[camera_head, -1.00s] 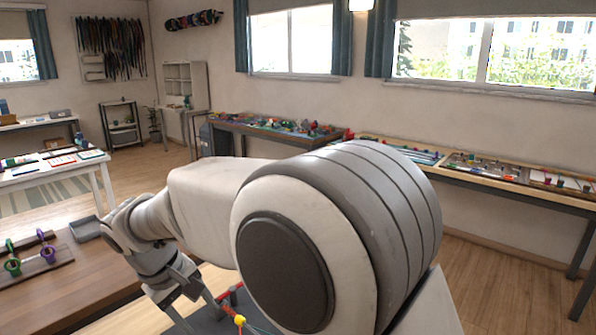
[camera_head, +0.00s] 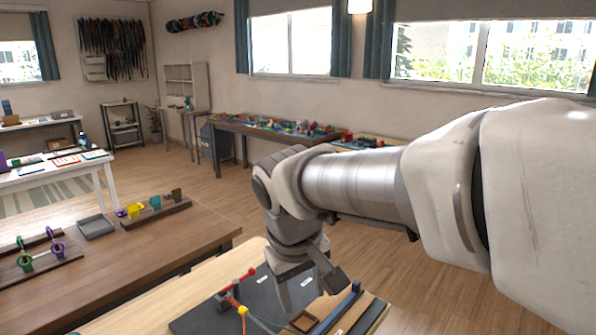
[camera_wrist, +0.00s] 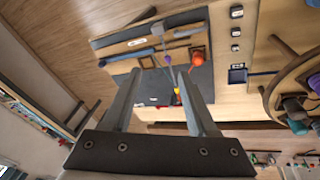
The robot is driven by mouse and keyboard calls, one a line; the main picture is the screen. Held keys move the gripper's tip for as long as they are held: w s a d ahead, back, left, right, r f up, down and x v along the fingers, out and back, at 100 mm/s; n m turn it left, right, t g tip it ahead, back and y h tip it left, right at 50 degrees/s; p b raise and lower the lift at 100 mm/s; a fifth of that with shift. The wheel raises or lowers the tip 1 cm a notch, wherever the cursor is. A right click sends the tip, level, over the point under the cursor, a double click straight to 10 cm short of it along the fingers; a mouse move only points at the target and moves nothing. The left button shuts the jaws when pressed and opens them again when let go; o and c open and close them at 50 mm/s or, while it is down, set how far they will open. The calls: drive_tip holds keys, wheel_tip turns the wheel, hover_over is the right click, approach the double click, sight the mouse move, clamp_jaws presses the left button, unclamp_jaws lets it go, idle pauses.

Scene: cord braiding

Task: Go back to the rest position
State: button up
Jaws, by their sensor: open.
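My gripper (camera_head: 302,298) hangs at the end of my arm, above the right part of a dark grey mat on the light wooden table. In the wrist view its two fingers (camera_wrist: 160,75) stand apart with nothing between them. The dark mat (camera_wrist: 152,88) and its small coloured parts lie beyond the fingertips. In the head view a red and yellow piece with a cord (camera_head: 240,297) sits left of the gripper, apart from it. My arm reaches in from the right and hides part of the room.
A brown table (camera_head: 150,250) at left holds a grey tray (camera_head: 96,226) and racks with green, purple and yellow parts. A long bench (camera_head: 225,127) with many coloured items runs along the back wall. Open wooden floor lies between the tables and that bench.

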drive_tip(key=s+d+r+m+t+p, duration=0.1)
drive_tip(key=s+d+m, duration=0.4)
drive_tip(key=s+d, duration=0.7)
drive_tip(key=shift+s+d+r+t+y+p, duration=0.15)
drive_tip(key=shift+d+r+t+y+p, duration=0.2)
drive_tip(key=shift+d+t, duration=0.35)
